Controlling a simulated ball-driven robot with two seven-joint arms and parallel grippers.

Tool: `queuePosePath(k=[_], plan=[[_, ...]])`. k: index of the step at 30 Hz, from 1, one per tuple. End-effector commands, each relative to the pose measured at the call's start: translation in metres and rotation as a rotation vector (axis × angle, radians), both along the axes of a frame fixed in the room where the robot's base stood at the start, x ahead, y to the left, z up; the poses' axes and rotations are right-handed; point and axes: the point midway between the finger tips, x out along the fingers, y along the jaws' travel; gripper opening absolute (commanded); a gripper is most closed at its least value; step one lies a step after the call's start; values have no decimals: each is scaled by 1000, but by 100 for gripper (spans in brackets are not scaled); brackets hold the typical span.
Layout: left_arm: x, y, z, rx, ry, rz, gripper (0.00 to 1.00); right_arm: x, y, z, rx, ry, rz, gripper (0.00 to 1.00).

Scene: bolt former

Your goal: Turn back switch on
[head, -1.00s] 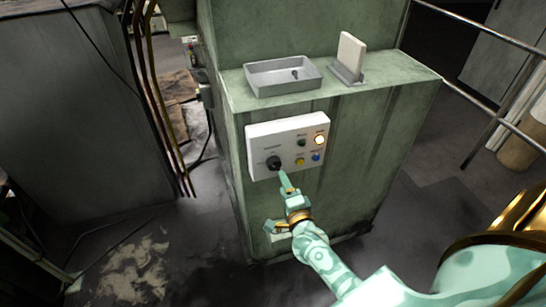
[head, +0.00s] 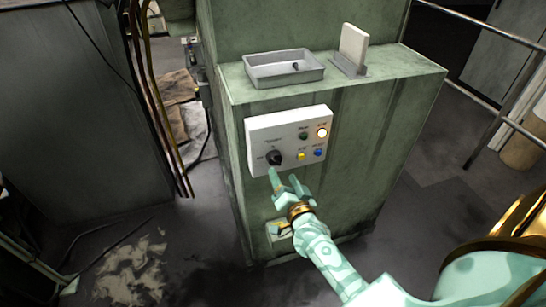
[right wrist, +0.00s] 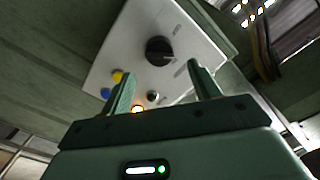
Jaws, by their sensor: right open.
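A white control panel (head: 300,124) is on the front of the green cabinet. Its black rotary switch (head: 274,158) sits at the panel's lower left and also shows in the right wrist view (right wrist: 158,50), with a pale pointer line on the knob. My right gripper (head: 283,177) is open, just below the switch in the head view. In the right wrist view its two fingers (right wrist: 162,85) stand apart, with the knob beyond and between them, and nothing is held. I cannot tell the exact gap to the knob. My left gripper is not in view.
The panel also has a lit orange lamp (head: 322,133), a dark green button (head: 303,135), a yellow button (head: 301,156) and a blue button (head: 318,152). A grey tray (head: 284,82) and a white plate in a stand (head: 353,45) are on the cabinet's ledge.

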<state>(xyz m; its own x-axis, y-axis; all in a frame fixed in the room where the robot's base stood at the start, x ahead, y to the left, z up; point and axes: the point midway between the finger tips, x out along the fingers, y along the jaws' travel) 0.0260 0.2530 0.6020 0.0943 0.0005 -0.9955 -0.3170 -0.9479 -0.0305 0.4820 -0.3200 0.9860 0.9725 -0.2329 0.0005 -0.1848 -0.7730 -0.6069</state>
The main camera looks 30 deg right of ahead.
Motion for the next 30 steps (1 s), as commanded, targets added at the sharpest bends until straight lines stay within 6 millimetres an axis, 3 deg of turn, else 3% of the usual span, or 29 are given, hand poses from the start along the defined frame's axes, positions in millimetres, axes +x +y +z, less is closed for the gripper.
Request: queuePosePath(k=[8, 12, 18, 28, 30], plan=[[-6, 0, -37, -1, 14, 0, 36, 69, -16, -6, 4, -2, -1, 62], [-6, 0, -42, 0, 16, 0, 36, 67, -16, -5, -315, 77, -3, 62], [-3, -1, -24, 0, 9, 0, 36, 67, -16, 2, -583, 139, -2, 62], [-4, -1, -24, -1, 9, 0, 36, 67, -16, -1, -637, 153, -1, 62], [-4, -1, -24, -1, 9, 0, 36, 67, -16, -1, -636, 153, -1, 42]])
